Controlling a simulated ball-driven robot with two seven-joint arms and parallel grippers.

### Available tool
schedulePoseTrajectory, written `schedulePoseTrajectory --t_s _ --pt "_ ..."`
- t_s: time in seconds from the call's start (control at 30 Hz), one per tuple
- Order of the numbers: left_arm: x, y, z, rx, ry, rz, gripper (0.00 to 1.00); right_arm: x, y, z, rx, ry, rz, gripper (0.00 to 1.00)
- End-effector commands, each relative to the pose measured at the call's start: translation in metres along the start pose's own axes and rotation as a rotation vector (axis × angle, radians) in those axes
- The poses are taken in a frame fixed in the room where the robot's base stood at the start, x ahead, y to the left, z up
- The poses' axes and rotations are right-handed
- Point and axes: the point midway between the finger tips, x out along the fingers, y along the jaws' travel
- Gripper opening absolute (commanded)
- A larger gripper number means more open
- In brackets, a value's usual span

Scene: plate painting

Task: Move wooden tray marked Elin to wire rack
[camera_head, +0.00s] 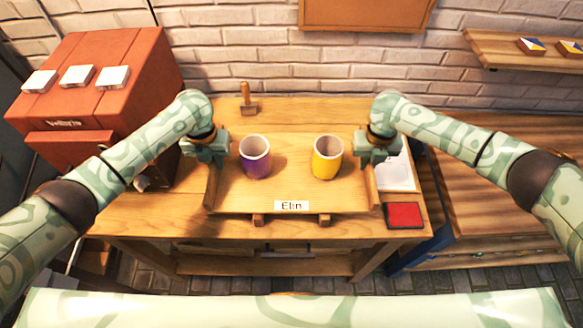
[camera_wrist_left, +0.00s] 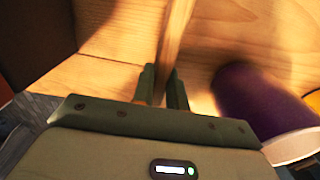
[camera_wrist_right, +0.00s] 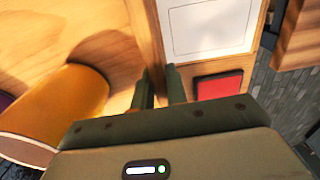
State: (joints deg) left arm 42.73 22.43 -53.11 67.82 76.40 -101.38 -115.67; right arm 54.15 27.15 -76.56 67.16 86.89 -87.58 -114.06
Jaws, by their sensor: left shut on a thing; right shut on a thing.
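The wooden tray (camera_head: 225,199) bears a white label reading "Elin" on its front edge. A purple cup (camera_head: 256,165) and a yellow cup (camera_head: 325,165) stand upright on it. My left gripper (camera_head: 214,155) is shut on the tray's left side wall; that wall (camera_wrist_left: 176,35) runs between its fingers in the left wrist view. My right gripper (camera_head: 366,152) is shut on the right side wall, seen also in the right wrist view (camera_wrist_right: 144,40). I cannot tell whether the tray rests on the table or is slightly raised. I cannot make out a wire rack.
The wooden table (camera_head: 130,222) is under the tray. A red-brown kiln-like box (camera_head: 95,85) stands at left. A wooden-handled tool (camera_head: 247,100) is behind the tray. A red pad (camera_head: 404,215) and a white panel (camera_head: 398,172) lie at right. Another wooden surface (camera_head: 490,190) is further right.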

Motion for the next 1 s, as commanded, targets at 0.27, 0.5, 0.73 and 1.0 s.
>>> schedulePoseTrajectory --t_s 0.27,0.5,0.73,1.0 --pt "-0.001 0.001 0.001 -0.001 -0.002 0.002 0.00 -0.001 -0.001 0.001 0.001 -0.001 -0.002 0.00" --pt "-0.001 0.001 0.001 -0.001 -0.002 0.002 0.00 -0.001 -0.001 0.001 0.001 -0.001 -0.002 0.00" --pt "-0.007 0.001 0.002 -0.001 -0.005 0.001 0.00 -0.006 -0.001 0.002 0.002 -0.004 -0.001 0.00" --pt "-0.033 0.001 0.002 -0.001 -0.010 0.002 0.00 -0.033 -0.001 0.002 0.002 -0.009 -0.002 0.00"
